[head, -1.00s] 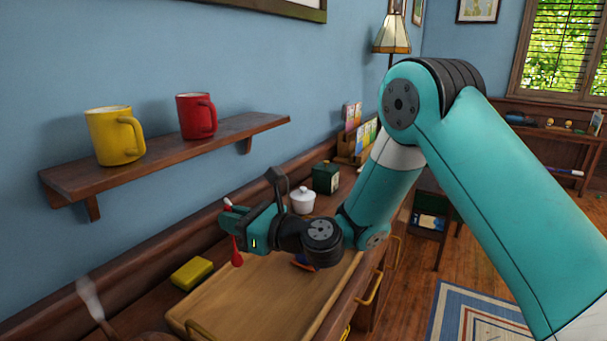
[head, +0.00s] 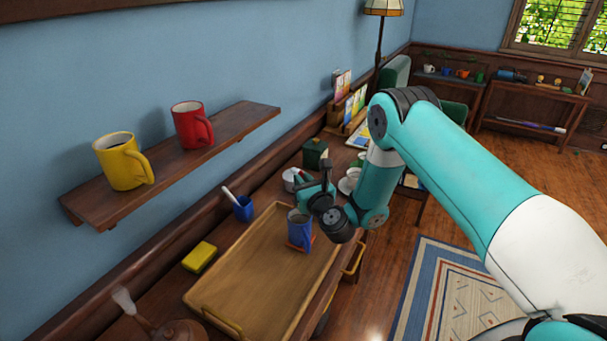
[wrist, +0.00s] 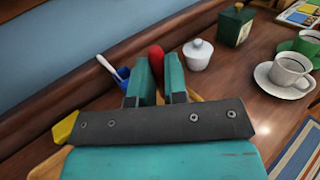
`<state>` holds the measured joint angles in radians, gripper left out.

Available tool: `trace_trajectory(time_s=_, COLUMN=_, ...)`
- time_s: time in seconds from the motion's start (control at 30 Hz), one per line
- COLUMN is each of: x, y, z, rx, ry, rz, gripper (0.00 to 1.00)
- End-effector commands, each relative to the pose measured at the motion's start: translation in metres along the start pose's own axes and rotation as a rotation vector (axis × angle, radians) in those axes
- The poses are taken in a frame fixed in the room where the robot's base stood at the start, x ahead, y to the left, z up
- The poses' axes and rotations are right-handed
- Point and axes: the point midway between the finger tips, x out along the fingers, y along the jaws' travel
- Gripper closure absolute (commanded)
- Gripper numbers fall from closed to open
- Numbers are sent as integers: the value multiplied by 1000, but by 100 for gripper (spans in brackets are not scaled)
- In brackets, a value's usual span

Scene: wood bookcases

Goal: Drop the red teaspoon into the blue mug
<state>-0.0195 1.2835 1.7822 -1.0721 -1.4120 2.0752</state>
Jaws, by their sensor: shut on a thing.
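The blue mug (head: 298,236) stands upright on an orange coaster at the tray's far right corner in the head view. My gripper (head: 305,181) is beyond and above the mug, apart from it. It also shows in the wrist view (wrist: 158,80), shut on the red teaspoon (wrist: 156,56), whose red end sticks up between the fingers. In the head view only a small red bit of the teaspoon (head: 301,174) shows; the rest is hidden. The mug cannot be made out in the wrist view.
The wooden tray (head: 262,280) is otherwise bare. A small blue cup (head: 243,209) holding a white-handled thing and a yellow sponge (head: 199,256) lie left of it. A white lidded pot (wrist: 198,55), a green box (wrist: 235,25) and a white cup (wrist: 290,68) stand near my gripper.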

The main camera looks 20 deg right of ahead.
Motion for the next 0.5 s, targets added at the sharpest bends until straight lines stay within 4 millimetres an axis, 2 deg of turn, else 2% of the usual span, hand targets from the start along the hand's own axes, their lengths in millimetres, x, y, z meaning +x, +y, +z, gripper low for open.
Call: trace_trajectory(time_s=0.5, x=0, y=-1, z=-54, rx=-1, ry=-1, rz=-1, gripper=100)
